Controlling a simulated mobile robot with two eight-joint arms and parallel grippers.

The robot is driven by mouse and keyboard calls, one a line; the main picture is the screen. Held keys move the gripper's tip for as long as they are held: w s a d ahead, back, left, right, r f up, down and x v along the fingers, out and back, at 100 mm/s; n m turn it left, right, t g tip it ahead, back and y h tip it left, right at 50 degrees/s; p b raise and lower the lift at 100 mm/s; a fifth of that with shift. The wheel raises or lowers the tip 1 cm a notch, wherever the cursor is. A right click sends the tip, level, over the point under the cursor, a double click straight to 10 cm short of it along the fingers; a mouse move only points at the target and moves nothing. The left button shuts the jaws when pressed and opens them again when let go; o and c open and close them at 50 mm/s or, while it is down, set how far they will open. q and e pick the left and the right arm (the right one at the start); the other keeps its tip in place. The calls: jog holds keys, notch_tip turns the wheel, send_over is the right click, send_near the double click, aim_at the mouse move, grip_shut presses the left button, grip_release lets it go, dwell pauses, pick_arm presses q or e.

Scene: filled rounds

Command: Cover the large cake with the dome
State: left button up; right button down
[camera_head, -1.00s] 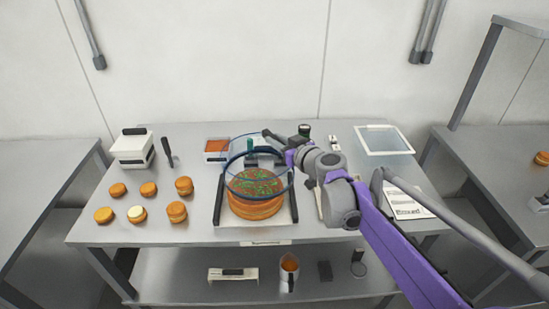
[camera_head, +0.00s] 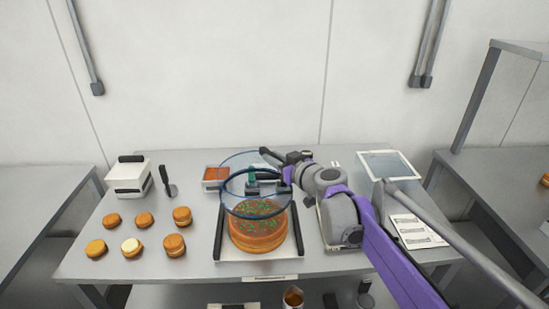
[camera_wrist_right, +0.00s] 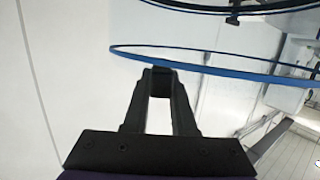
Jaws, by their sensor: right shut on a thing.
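The large cake (camera_head: 258,238), round and orange-brown with a green-flecked top, stands on a pale board with dark side bars (camera_head: 232,256) in the middle of the table. The clear dome with a dark blue rim (camera_head: 240,214) hangs in the air above the cake's back part, apart from the board. My right gripper (camera_head: 285,177) is shut on the dome at the right of its rim. The blue rim also crosses the right wrist view (camera_wrist_right: 230,73) at the fingertips. The cake's front shows uncovered below the rim. My left gripper is out of view.
Several small cakes (camera_head: 182,216) stand at the left. A white box-like appliance (camera_head: 128,178) and a dark spatula (camera_head: 168,183) are behind them. An orange-filled tray (camera_head: 214,174) sits behind the board. A pale tray (camera_head: 388,164) and a printed sheet (camera_head: 416,231) lie at the right.

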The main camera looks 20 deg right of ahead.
jog(key=r+p, duration=0.1)
jog(key=p, duration=0.2)
jog(key=shift+p, duration=0.3)
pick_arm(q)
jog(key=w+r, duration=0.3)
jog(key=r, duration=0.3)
pick_arm(e)
jog(key=shift+w+f, duration=0.3)
jog(key=f+b, duration=0.1)
jog(key=s+f+b, duration=0.1)
jog(key=f, duration=0.1)
jog(key=shift+s+f, duration=0.1)
jog(key=shift+w+f+b, duration=0.2)
jog(key=shift+f+b, duration=0.15)
jog(key=shift+f, duration=0.2)
jog(key=shift+w+f+b, duration=0.15)
jog(key=shift+f+b, duration=0.2)
jog(key=shift+f, duration=0.15)
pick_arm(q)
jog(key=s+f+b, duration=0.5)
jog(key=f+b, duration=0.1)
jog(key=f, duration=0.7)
pick_arm(e)
jog(key=shift+f, duration=5.55)
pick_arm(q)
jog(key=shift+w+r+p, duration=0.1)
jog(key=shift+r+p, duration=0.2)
pick_arm(e)
jog(key=shift+f, duration=0.25)
